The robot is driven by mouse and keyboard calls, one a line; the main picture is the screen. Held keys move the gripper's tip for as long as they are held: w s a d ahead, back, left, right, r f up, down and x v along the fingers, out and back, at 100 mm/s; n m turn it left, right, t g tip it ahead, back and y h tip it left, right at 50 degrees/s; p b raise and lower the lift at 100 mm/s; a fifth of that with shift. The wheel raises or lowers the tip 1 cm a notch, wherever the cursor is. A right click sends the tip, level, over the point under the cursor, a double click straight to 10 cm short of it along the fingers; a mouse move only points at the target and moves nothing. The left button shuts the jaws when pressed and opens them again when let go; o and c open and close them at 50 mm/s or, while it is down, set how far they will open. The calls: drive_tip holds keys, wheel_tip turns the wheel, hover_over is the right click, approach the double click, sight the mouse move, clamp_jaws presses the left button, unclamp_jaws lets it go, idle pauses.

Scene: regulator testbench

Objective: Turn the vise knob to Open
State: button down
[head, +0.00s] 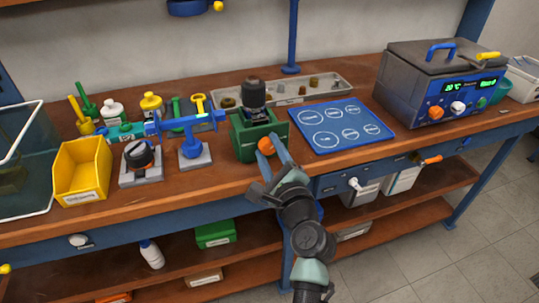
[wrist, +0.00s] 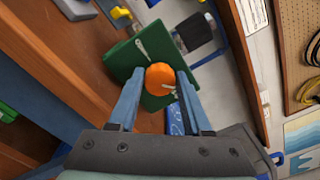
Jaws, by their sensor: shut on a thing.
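The vise is a green block (head: 248,134) on the bench, with a dark cylindrical part (head: 254,96) on top. Its orange knob (head: 265,146) is on the front face. My gripper (head: 281,150) reaches up from the front of the bench, its blue fingers at the knob. In the wrist view, the orange knob (wrist: 160,78) sits between the two fingertips (wrist: 160,83) of my gripper, in front of the green vise (wrist: 141,62). The fingers are shut on the knob. A pale marking shows on the knob, too small to read.
A blue mat (head: 345,143) with white circles lies right of the vise. A blue stand (head: 193,150) and a black dial device (head: 140,158) are to its left, beside a yellow bin (head: 82,168). A grey tray (head: 325,86) is behind; a heated bath (head: 438,85) stands far right.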

drive_tip(key=n, duration=0.1)
drive_tip(key=n+b, duration=0.2)
drive_tip(key=shift+f+n, duration=0.25)
drive_tip(key=shift+n, duration=0.15)
drive_tip(key=n+b, duration=0.2)
drive_tip(key=n, duration=0.1)
drive_tip(key=shift+n, duration=0.3)
drive_tip(key=n+b, duration=0.3)
drive_tip(key=shift+f+n, duration=0.15)
drive_tip(key=shift+n, duration=0.25)
drive_tip(key=n+b, duration=0.2)
drive_tip(key=n, duration=0.1)
drive_tip(key=shift+n+b, duration=0.3)
drive_tip(key=shift+b, duration=0.05)
drive_tip(key=n+b, duration=0.2)
drive_tip(key=n, duration=0.1)
drive_tip(key=shift+d+f+n+b, duration=0.1)
drive_tip(key=shift+n+b, duration=0.2)
drive_tip(key=n+b, duration=0.2)
drive_tip(key=n, duration=0.1)
drive_tip(key=shift+n, duration=0.3)
drive_tip(key=n+b, duration=0.4)
drive_tip(key=n, duration=0.1)
drive_tip(key=shift+d+n, duration=0.1)
drive_tip(key=shift+n, duration=0.3)
